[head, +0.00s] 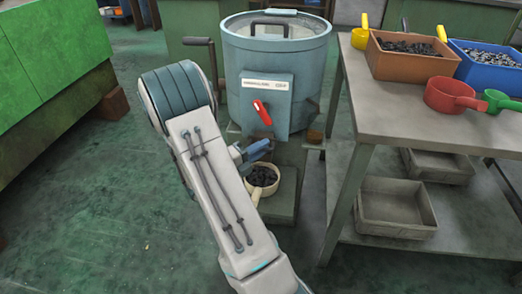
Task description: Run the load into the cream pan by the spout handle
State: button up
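A round blue-grey drum machine (285,70) stands at the centre, with a metal lid and a black lid handle. A red handle (262,112) sits tilted on its front, below a white label plate. The cream pan (272,187) is low in front of the machine, on the green base, and holds dark small pieces. My pale arm crosses the front of the view and partly covers the pan's left side. My gripper (258,150) is just above the pan and below the red handle, apart from the handle. Its fingers are too small and hidden to tell open from shut.
A grey table (400,120) at the right carries an orange bin (405,62), a blue bin (485,70), and yellow, red (448,97) and green scoops. Grey trays (395,205) lie on its lower shelf. Green cabinets (50,60) stand left; floor front-left is clear.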

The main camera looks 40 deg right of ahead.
grip_shut()
jog(key=shift+w+d+r+p, duration=0.1)
jog(key=shift+w+d+p, duration=1.25)
jog(key=shift+d+p, duration=0.15)
grip_release()
jog(key=shift+d, duration=0.1)
